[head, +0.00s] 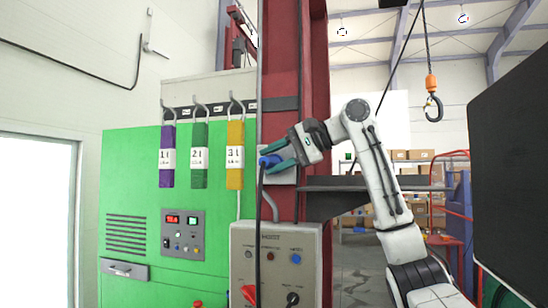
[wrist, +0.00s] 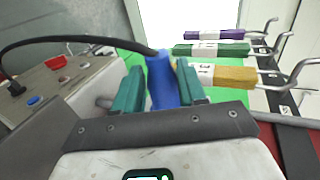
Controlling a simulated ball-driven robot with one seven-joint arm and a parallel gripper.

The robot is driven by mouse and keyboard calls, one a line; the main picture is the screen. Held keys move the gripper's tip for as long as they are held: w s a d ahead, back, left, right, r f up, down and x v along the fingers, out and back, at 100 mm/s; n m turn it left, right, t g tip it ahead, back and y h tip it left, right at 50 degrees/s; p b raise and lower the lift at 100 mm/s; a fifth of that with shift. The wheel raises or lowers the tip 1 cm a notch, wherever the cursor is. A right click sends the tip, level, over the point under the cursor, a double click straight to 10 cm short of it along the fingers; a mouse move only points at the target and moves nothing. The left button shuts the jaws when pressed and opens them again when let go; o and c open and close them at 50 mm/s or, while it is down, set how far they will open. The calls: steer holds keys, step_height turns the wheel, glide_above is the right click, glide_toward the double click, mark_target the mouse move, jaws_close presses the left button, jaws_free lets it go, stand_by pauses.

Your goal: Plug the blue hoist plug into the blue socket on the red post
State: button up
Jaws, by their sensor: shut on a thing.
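The blue hoist plug (head: 266,161) is between the teal fingers of my gripper (head: 279,152) in front of the red post (head: 290,65). In the wrist view the plug (wrist: 161,80) lies between the two fingers (wrist: 161,88), which are shut on it. A black cable leaves its far end. In the head view a grey plate (head: 283,178) on the post shows partly behind the gripper. I cannot make out the blue socket; the gripper and plug cover that area. I cannot tell whether the plug is seated or apart from it.
A grey hoist control box (head: 276,262) with knobs stands below. The green cabinet (head: 132,190) is at left, with purple (head: 167,155), green (head: 199,155) and yellow (head: 235,155) tags on hooks beside the post. A dark shelf (head: 345,186) juts right. An orange hook (head: 432,95) hangs behind.

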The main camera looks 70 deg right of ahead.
steer(key=o, duration=1.2)
steer(key=b+v, duration=0.2)
steer(key=v, duration=0.8)
steer(key=shift+s+r, duration=0.1)
steer(key=shift+s, duration=0.25)
